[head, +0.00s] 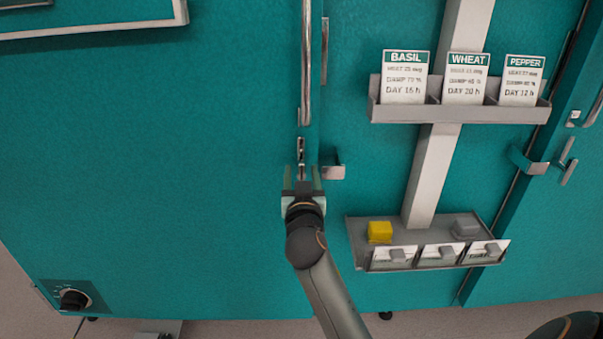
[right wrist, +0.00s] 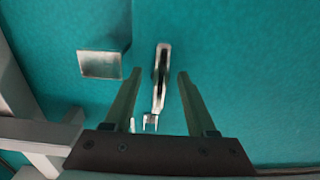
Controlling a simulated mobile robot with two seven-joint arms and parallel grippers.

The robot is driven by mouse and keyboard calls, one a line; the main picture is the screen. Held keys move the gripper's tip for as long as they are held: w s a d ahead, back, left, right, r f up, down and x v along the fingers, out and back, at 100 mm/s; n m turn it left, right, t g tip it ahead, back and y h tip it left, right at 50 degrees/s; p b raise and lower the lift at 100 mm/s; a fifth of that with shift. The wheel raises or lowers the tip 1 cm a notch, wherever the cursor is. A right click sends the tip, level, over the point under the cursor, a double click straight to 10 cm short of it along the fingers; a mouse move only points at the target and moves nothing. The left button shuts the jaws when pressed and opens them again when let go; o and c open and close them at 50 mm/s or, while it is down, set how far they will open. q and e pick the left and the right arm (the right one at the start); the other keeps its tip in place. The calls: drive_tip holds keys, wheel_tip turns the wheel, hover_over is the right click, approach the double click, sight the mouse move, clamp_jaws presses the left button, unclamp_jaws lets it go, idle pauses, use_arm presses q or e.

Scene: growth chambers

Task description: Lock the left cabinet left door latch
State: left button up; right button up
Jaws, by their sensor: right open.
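The left cabinet's left door (head: 160,160) is a large teal panel and looks closed. Its latch lever (head: 301,150) is a small metal bar hanging upright below the long vertical door handle (head: 306,70). A metal catch (head: 333,171) sits just right of the lever, apart from it. My right gripper (head: 303,181) is open at the lower end of the lever. In the right wrist view the lever (right wrist: 161,75) stands between the two open fingers (right wrist: 157,82), with gaps on both sides; the catch (right wrist: 102,64) lies to the left. My left gripper is not in view.
Right of the latch are a rack (head: 460,114) with BASIL, WHEAT and PEPPER cards and a lower tray (head: 350,232) with a yellow block (head: 380,232) and a grey block (head: 466,228). Another latch lever (head: 568,172) shows far right. A dial (head: 73,299) is at lower left.

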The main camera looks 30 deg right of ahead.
clamp_jaws()
idle(1.3)
